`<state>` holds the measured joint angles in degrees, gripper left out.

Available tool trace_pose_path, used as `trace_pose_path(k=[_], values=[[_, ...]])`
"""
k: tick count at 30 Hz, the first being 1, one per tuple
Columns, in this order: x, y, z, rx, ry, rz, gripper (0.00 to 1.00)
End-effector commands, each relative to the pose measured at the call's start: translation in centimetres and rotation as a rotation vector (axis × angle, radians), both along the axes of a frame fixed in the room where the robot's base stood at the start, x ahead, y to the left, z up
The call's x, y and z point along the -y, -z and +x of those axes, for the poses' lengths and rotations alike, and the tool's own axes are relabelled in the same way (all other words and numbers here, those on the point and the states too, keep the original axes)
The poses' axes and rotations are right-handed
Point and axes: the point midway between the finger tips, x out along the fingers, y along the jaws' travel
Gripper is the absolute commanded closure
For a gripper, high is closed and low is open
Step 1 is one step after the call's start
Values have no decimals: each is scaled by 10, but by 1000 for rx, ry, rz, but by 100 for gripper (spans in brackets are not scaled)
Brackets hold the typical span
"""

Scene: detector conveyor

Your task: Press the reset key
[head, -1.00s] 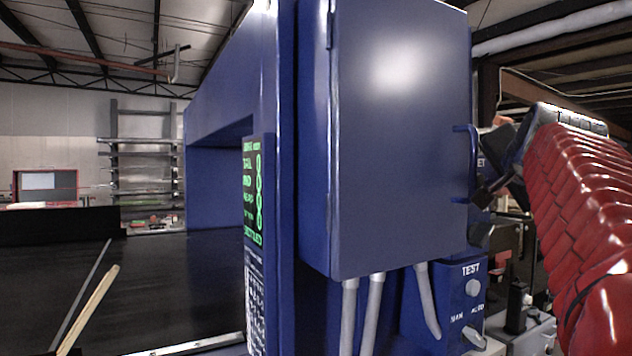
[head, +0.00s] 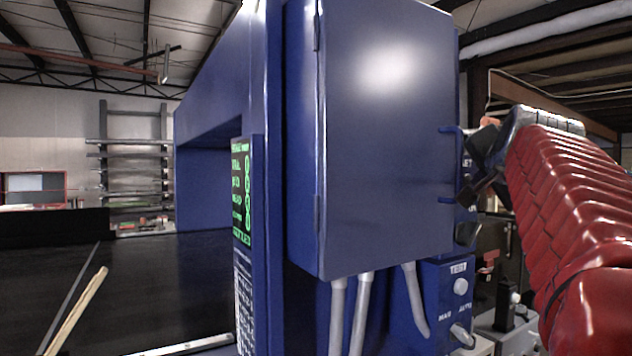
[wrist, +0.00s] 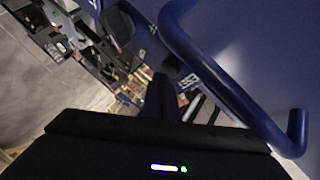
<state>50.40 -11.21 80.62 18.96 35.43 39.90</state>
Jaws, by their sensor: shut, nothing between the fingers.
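The reset key itself I cannot make out for certain. A cut-off white label ending in "ET" (head: 467,163) shows on the blue panel behind the door handle, and part of white lettering also shows in the wrist view (wrist: 187,84). A dark round knob-like part (wrist: 172,67) sits beside that lettering, close to the fingers. My gripper (head: 468,194) is shut and empty, at the right edge of the blue cabinet, by the handle. In the wrist view the dark fingers (wrist: 160,92) point toward the panel. Whether they touch it is hidden.
A blue tubular handle (head: 447,165) stands out from the cabinet door (head: 385,140), right beside my gripper; it crosses the wrist view (wrist: 222,80). Below is a TEST panel (head: 445,290) with a white button and a switch. Grey conduits (head: 362,310) hang under the cabinet. A black conveyor belt (head: 160,280) lies left.

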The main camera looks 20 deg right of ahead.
Motion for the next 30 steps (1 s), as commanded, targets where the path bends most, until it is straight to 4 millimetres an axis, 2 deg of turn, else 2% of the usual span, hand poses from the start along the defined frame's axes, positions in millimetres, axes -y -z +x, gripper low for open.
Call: trace_pose_path(k=[1,30], values=[[-4,1,6,-3,-13,2,100],[-2,6,19,-11,-12,0,100]])
